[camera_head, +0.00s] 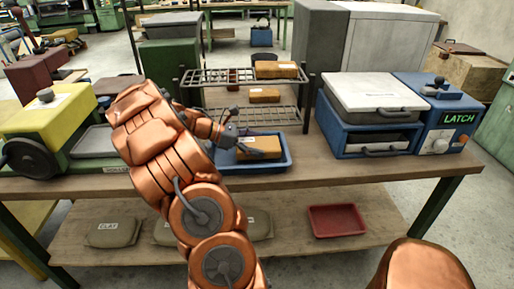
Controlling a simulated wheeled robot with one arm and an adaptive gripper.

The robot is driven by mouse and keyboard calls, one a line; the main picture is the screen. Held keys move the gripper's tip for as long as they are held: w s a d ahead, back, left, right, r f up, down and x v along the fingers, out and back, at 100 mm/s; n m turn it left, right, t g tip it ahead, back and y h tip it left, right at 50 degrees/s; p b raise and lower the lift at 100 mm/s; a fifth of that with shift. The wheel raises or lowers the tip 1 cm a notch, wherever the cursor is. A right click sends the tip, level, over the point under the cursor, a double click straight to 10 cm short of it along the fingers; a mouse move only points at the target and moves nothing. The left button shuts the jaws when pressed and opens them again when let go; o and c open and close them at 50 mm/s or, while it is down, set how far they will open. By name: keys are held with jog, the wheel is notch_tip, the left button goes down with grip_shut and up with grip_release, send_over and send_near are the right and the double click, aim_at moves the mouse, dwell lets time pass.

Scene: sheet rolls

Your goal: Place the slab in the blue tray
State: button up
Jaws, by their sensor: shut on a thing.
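The slab (262,146) is a tan-orange block with a small pale label. In the head view it lies within the outline of the blue tray (287,163), on the workbench right of my arm. I cannot tell whether it rests on the tray floor or is held just above it. My gripper (242,140) reaches the slab's left end and is shut on it. My copper arm and the dark gripper hide the left part of the tray and some of the slab.
A wire rack (243,77) behind the tray holds similar tan blocks, one on top (276,69) and one lower (264,95). A red tray (337,220) is on the lower shelf.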

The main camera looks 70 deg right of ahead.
jog(key=shift+f, duration=0.7)
jog(key=o, duration=1.4)
jog(key=shift+f, duration=0.15)
